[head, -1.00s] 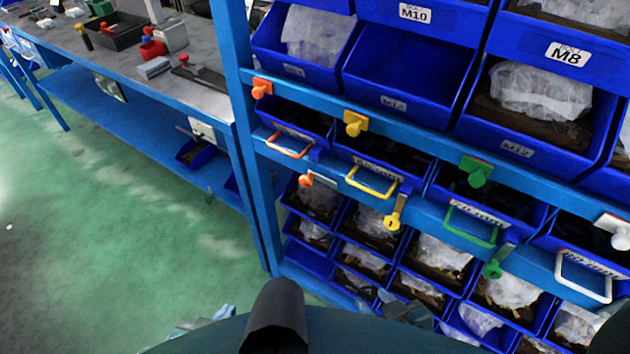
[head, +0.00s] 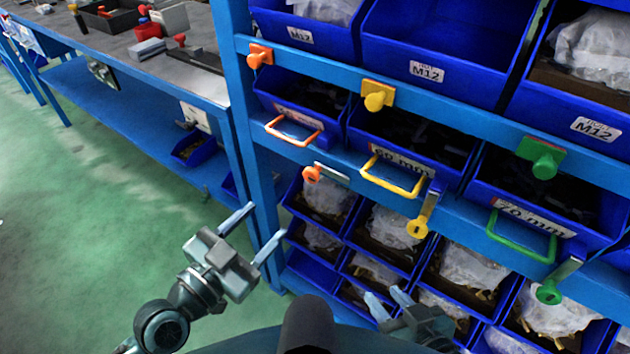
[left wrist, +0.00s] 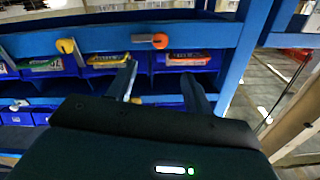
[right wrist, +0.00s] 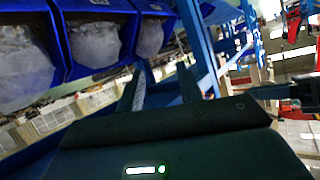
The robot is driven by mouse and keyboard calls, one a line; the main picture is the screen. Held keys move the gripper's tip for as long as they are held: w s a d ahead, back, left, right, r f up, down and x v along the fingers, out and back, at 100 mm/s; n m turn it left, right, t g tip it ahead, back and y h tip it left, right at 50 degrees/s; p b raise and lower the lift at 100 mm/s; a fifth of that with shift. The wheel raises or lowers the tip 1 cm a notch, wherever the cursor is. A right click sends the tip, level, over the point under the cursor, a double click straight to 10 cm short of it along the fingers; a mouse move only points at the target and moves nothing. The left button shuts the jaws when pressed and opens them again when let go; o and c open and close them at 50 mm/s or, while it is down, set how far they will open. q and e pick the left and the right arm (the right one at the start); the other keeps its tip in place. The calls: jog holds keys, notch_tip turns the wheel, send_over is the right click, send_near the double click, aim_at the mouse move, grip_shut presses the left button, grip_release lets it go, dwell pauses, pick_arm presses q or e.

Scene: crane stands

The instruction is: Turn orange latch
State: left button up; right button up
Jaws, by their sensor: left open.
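The orange latch (head: 312,173) sits on the lower blue rail, an orange knob with a metal strip lying nearly level to its right. It also shows in the left wrist view (left wrist: 160,40), beyond the fingers, with its strip to the left. My left gripper (head: 254,230) is open and empty, below and left of the latch, beside the rack's post and apart from the latch. My right gripper (head: 388,300) is low in front of the lower bins, with its fingers apart and nothing between them.
Above the latch are an orange handle (head: 292,131) and an orange knob (head: 260,55). Yellow (head: 418,229) and green (head: 548,292) latches hang down to the right. A workbench (head: 195,75) stands at the left. The green floor (head: 90,240) is clear.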

aim_at(309, 176)
pick_arm(q)
jog(key=p+x, duration=0.1)
jog(key=x, duration=1.2)
pick_arm(e)
jog(key=shift+a+r+g, duration=0.1)
jog(key=shift+a+g, duration=0.2)
jog(key=shift+a, duration=0.15)
pick_arm(q)
jog(key=c, duration=1)
